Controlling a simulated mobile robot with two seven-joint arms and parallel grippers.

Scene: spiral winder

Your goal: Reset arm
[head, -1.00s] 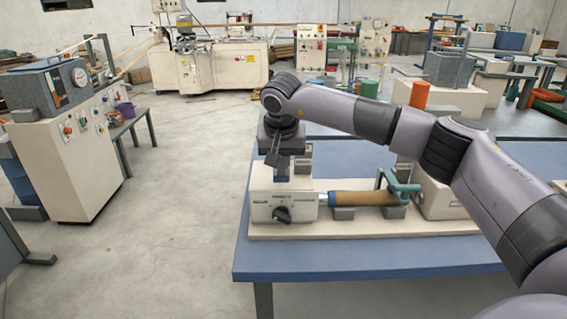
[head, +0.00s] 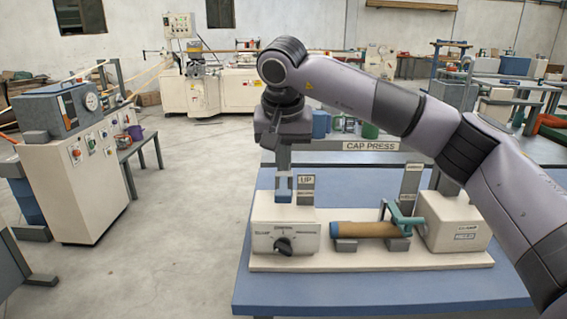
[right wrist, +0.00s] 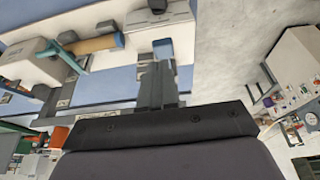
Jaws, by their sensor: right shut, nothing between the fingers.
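My right arm reaches in from the right. My left gripper is out of view.
A tan cylinder (head: 362,229) with a teal clamp (head: 401,222) lies right of the control box, before another cream box (head: 454,220). All sit on the blue table (head: 390,289). A cream cabinet with a gauge (head: 75,175) stands left. The floor between is clear.

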